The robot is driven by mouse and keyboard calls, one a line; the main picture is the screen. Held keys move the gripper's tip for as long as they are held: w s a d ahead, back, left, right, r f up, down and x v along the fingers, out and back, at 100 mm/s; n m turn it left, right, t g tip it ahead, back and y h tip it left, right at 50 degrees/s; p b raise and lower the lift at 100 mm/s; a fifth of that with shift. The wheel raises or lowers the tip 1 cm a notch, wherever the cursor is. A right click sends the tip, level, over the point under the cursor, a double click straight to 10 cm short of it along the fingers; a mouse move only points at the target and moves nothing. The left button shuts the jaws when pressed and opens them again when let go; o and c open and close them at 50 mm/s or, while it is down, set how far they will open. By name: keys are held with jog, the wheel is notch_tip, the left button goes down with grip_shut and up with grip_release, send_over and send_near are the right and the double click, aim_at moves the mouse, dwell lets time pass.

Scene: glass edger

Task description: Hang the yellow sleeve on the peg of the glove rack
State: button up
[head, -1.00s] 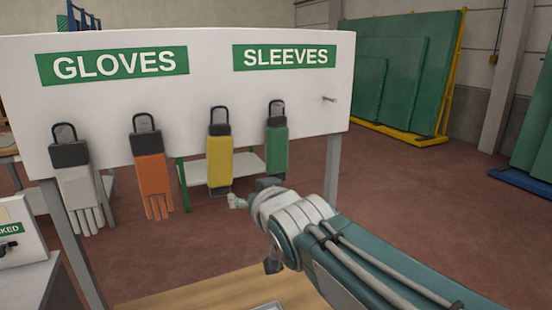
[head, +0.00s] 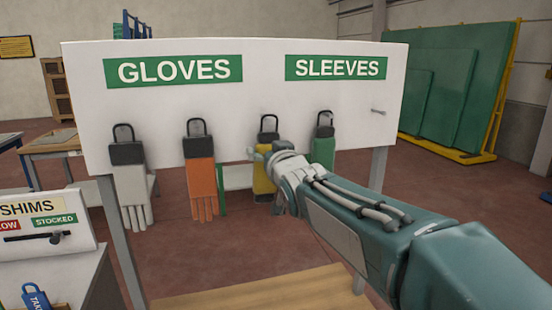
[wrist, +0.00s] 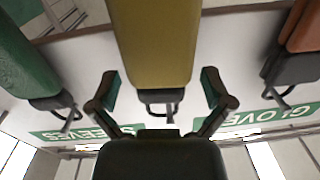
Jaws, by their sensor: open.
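The yellow sleeve (head: 264,178) hangs by its dark cuff and loop on the white glove rack (head: 250,110), third from the left. My arm partly covers it in the head view. In the wrist view the yellow sleeve (wrist: 154,40) fills the upper middle. A bare peg (head: 378,111) sticks out at the rack's right end, under the SLEEVES sign (head: 335,67).
A grey glove (head: 132,190) and an orange glove (head: 202,180) hang left of the yellow sleeve. A green sleeve (head: 322,147) hangs close on its right. A shims stand (head: 45,228) is at the left, and a wooden tabletop (head: 255,293) lies below.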

jog(key=shift+w+a, duration=0.3)
jog(key=shift+w, duration=0.35)
jog(key=shift+d, duration=0.15)
jog(key=c, duration=0.9)
jog(key=shift+r, duration=0.1)
jog(key=shift+r, duration=0.45)
jog(key=shift+s, duration=0.1)
jog(key=shift+v, duration=3.7)
